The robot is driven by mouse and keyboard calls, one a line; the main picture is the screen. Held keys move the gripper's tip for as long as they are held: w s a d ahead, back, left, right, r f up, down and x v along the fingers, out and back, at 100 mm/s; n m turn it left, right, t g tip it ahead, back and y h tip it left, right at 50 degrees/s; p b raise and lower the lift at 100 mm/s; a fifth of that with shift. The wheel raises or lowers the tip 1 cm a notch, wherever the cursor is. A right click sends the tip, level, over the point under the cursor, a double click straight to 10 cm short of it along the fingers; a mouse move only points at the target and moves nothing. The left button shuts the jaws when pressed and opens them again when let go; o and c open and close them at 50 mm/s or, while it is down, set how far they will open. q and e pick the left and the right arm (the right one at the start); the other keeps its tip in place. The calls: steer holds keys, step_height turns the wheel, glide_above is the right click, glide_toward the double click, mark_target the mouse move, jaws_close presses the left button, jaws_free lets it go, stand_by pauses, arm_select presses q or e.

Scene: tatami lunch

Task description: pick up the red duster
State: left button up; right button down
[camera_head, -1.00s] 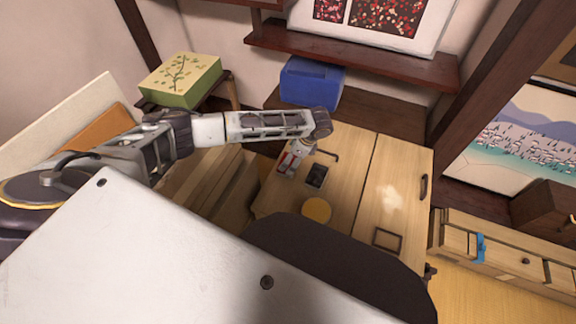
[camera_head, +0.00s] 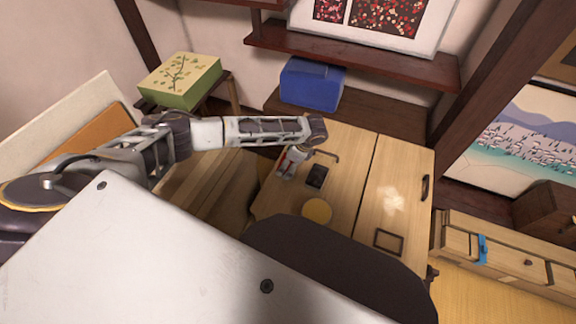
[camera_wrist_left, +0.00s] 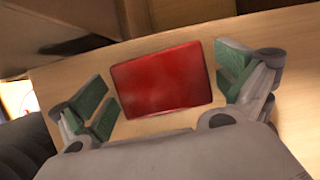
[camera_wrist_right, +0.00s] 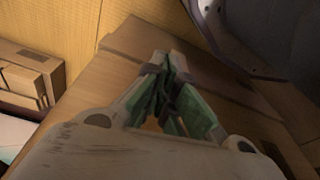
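The red duster (camera_wrist_left: 163,82) lies flat on the light wooden table, in the middle of the left wrist view. My left gripper (camera_wrist_left: 168,85) is open, with one green-padded finger on each side of the duster. Small gaps seem to remain between pads and duster; contact is not clear. In the head view my left gripper (camera_head: 289,163) points down at the table's left part, with a little red showing beside it. My right gripper (camera_wrist_right: 168,72) shows in the right wrist view with its fingertips together and nothing visible between them. It is hidden in the head view.
On the table (camera_head: 345,180) are a dark flat item (camera_head: 317,176), a yellow disc (camera_head: 317,210), a small dark frame (camera_head: 388,241) and a whitish patch (camera_head: 391,200). A blue box (camera_head: 311,84) stands behind. A green box (camera_head: 180,80) is at the back left.

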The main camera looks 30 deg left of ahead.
arm_select(q)
steer(key=c, duration=0.9)
steer(key=shift+o, duration=0.2)
steer(key=shift+r, duration=0.1)
steer(key=shift+r, duration=0.35)
steer(key=shift+r+p, duration=1.3)
steer(key=shift+r, duration=3.3)
arm_select(e)
step_height(320, 180, down, 7)
steer(key=s+d, duration=0.1)
steer(key=d, duration=0.1)
steer(key=shift+s+d+f+t, duration=0.15)
steer(key=shift+s+f+t, duration=0.05)
steer(key=shift+s+t, duration=0.1)
arm_select(q)
steer(key=o, duration=0.5)
steer(key=c, duration=0.4)
steer(key=shift+o, duration=0.2)
